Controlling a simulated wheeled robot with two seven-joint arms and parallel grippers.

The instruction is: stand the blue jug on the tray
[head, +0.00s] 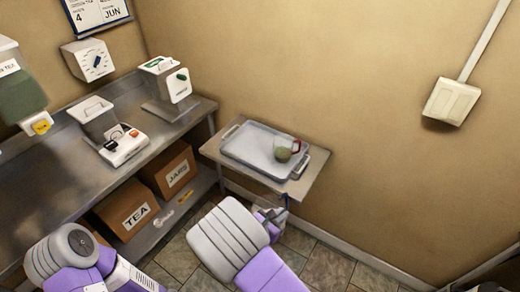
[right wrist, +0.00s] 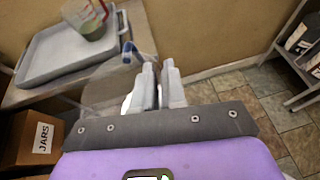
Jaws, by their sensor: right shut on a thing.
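The tray (head: 261,136) is grey with raised handles and lies on a small side table; it also shows in the right wrist view (right wrist: 42,78). My right gripper (head: 268,215) is just in front of that table. In the right wrist view its fingers (right wrist: 158,88) are shut on the blue jug (right wrist: 100,88), a clear vessel with a blue part at its top. The jug is beside the tray, off it, and mostly hidden by my arm in the head view. My left arm shows at lower left; its gripper is out of view.
A jug with a red handle and green contents (head: 284,149) stands at the tray's right end. The tray's left part is clear. A steel bench (head: 60,150) with devices stands left, with TEA (head: 125,208) and JARS (head: 170,172) boxes below.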

